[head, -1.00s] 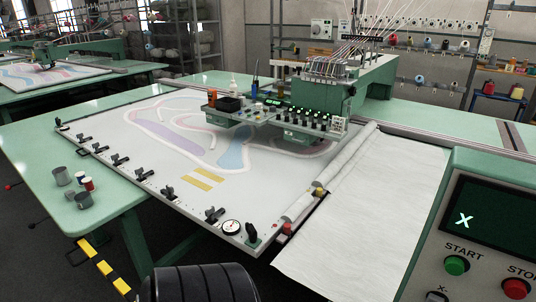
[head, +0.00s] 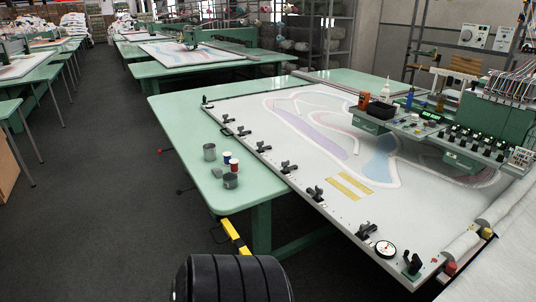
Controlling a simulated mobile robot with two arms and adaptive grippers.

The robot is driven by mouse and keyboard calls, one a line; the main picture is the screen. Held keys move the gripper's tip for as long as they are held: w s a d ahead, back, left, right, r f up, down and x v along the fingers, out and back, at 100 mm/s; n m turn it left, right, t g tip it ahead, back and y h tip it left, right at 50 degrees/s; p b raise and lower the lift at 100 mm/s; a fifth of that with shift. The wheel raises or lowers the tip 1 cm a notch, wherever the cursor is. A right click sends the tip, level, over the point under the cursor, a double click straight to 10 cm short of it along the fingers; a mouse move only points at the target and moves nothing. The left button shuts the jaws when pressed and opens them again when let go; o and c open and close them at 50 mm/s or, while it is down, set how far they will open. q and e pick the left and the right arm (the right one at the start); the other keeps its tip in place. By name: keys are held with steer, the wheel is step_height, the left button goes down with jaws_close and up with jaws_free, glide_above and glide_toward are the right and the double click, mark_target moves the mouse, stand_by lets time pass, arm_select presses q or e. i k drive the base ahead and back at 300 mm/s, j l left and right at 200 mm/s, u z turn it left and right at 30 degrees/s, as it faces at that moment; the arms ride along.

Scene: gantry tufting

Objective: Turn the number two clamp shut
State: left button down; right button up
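A row of several black clamps runs along the near left edge of the white fabric frame (head: 300,208). Clamps show at the far end (head: 226,118), at mid-edge (head: 288,167) and toward the near end (head: 366,231). No numbers are readable, so I cannot tell which is number two. The clamps are too small to tell which are shut. A taller black upright piece (head: 411,265) stands at the near corner beside a round white dial (head: 386,249). Neither of my grippers is in view.
A yellow-black bar (head: 236,236) juts out below the table. Open grey floor (head: 90,220) lies left.

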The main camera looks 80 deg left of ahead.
mark_target(319, 190)
steer(key=u, duration=2)
steer(key=k+j, duration=0.1)
steer(key=j, duration=0.15)
